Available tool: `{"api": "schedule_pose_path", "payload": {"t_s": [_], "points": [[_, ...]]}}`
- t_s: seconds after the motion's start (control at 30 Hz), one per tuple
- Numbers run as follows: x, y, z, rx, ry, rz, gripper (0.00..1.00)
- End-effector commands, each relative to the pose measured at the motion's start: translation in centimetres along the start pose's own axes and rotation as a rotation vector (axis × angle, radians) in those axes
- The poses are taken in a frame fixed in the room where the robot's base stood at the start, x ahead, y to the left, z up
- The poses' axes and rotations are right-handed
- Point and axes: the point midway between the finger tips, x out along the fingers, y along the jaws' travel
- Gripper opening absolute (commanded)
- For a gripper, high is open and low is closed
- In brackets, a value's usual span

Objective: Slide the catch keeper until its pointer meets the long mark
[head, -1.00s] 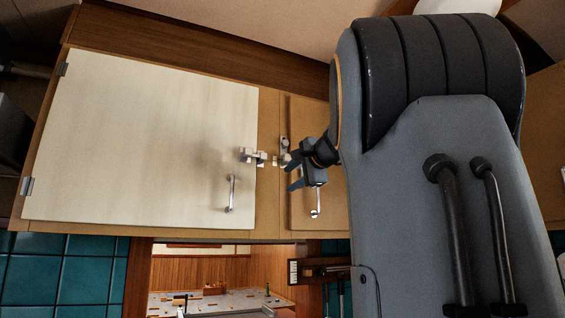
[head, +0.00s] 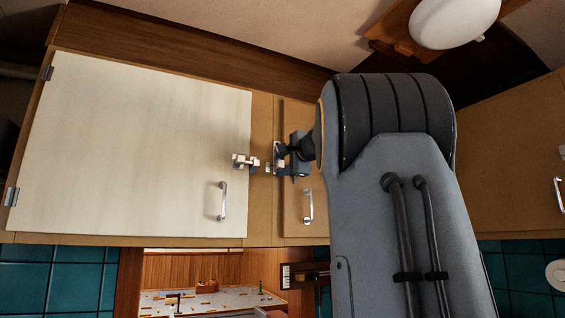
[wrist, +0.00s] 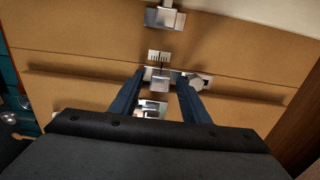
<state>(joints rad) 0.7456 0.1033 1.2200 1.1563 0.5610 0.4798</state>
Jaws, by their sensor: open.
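My gripper (wrist: 159,76) is open, its two dark blue fingers on either side of the small metal catch keeper (wrist: 160,83) in the wrist view. I cannot tell whether either finger touches it. A thin dark pointer rises from the keeper towards a pale scale plate (wrist: 158,56) with several marks. Which mark is the long one, and whether the pointer meets it, is too small to tell. The catch body (wrist: 164,17) is apart, beyond the scale. In the head view my gripper (head: 280,160) is at the keeper, right of the catch body (head: 243,161) on the pale door.
A hexagonal metal knob (wrist: 198,82) sits close by the right finger. Another pale metal block (wrist: 151,108) lies between the fingers, nearer my wrist. The pale cabinet door (head: 140,140) has a bar handle (head: 223,201); another handle (head: 308,207) is below my gripper.

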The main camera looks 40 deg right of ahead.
Motion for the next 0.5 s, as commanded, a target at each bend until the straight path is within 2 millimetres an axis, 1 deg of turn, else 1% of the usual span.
{"api": "schedule_pose_path", "payload": {"t_s": [0.17,0.4,0.43,0.5], "points": [[-0.01,0.03,-0.02,0.000,0.000,0.000,0.42],[-0.03,0.03,-0.03,0.000,0.000,0.000,0.02],[-0.03,0.03,-0.03,0.000,0.000,0.000,0.00],[-0.03,0.02,-0.03,0.000,0.000,0.000,0.00]]}}
